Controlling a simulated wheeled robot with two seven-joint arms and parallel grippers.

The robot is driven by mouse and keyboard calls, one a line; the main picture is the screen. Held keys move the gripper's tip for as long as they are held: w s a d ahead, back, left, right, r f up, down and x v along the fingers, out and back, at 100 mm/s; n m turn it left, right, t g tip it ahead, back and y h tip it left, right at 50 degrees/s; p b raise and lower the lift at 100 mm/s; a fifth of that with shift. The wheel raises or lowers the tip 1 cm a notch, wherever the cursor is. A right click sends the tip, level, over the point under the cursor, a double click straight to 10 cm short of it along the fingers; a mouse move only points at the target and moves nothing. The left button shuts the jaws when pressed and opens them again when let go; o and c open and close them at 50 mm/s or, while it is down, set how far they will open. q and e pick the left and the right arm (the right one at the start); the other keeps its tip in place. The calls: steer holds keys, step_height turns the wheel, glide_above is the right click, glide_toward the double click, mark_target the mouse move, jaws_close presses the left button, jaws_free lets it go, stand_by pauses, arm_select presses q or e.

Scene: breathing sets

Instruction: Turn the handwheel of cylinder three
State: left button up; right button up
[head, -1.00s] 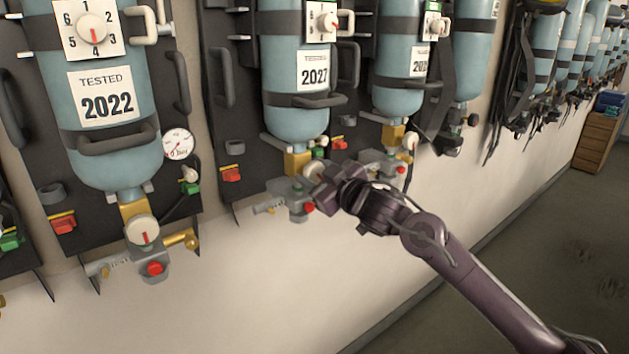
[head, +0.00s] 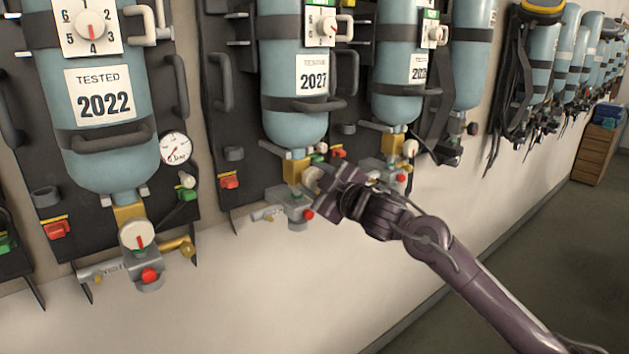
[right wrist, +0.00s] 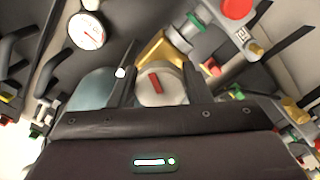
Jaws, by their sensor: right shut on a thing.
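A blue cylinder (head: 295,112) with a label reading 2027 hangs on the wall rack in the middle of the head view. Below its brass neck is a pale round handwheel (head: 312,180), partly covered by my gripper. My right gripper (head: 324,186) reaches it from the right. In the right wrist view the handwheel (right wrist: 160,86) shows a red mark and sits between the two fingers, which are shut on it. No number naming the cylinder is readable. My left gripper is not in view.
A cylinder labelled 2022 (head: 108,140) hangs at left with its own handwheel (head: 137,235), valve and gauge (head: 175,148). Another cylinder (head: 400,70) hangs close on the right. A red-button valve block (head: 296,212) sits just below the gripper. The wall below is bare.

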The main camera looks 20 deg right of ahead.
steer(key=o, duration=1)
steer(key=b+v, duration=0.3)
steer(key=v, duration=0.4)
steer(key=shift+s, duration=0.35)
steer(key=shift+d, duration=0.1)
stand_by(5.8)
